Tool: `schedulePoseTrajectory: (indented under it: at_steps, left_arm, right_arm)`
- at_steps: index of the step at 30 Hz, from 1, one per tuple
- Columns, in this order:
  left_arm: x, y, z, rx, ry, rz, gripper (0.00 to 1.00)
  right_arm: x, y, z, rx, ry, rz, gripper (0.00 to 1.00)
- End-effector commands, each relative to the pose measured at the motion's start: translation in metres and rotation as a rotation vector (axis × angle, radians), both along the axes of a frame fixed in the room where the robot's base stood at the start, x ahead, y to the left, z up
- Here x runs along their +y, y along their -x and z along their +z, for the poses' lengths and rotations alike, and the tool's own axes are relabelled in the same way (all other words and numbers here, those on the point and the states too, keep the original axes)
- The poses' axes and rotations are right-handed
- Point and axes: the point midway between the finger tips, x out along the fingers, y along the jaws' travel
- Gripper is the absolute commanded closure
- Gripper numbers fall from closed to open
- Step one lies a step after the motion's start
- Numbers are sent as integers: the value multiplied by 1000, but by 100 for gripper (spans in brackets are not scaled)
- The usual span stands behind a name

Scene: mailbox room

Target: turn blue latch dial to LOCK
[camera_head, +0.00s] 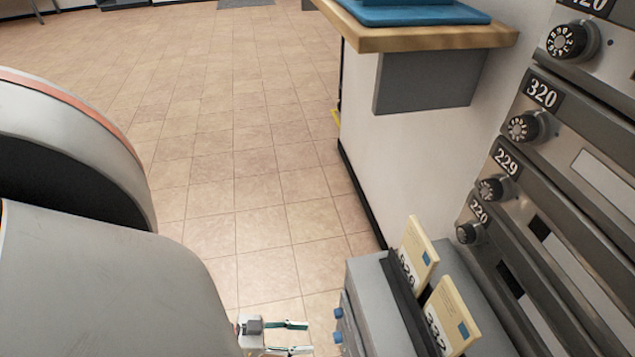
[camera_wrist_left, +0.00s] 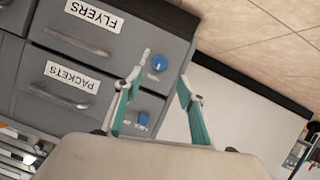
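Two blue latch dials are on the side of a grey drawer cabinet (camera_head: 375,300). In the head view, one dial (camera_head: 338,313) is just beyond the other (camera_head: 338,337). In the left wrist view, one dial (camera_wrist_left: 159,64) is by the FLYERS drawer and the other (camera_wrist_left: 144,117) by the PACKETS drawer; their small lettering is unreadable. My left gripper (camera_head: 297,338) is to the left of the dials in the head view, teal fingers apart and empty. In the wrist view, its fingertips (camera_wrist_left: 162,86) frame the dial area, with no clear contact. My right gripper is not in view.
Cream cards (camera_head: 450,315) stand in a dark holder on the cabinet top. Numbered mailboxes with black dials (camera_head: 523,127) line the right side. A wood-edged counter (camera_head: 430,38) juts out from the white wall ahead. Open tiled floor (camera_head: 235,150) lies on the left.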

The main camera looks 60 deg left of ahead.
Motion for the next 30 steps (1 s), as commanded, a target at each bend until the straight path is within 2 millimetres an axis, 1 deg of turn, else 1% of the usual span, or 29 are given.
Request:
schedulePoseTrajectory:
  at_steps: [1, 3, 6, 9, 28, 30]
  left_arm:
    - [4, 8, 3, 1, 1, 0, 60]
    - [7, 17, 7, 2, -1, 0, 60]
    - [11, 25, 11, 1, 0, 0, 60]
    - [13, 29, 13, 0, -1, 1, 60]
    - [14, 30, 14, 0, 1, 1, 60]
    - [11, 30, 17, -4, 10, 10, 60]
  right_arm:
    - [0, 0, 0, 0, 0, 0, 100]
    - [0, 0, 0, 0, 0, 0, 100]
    - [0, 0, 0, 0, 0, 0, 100]
    - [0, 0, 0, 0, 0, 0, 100]
    - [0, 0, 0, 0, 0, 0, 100]
    - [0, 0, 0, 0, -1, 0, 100]
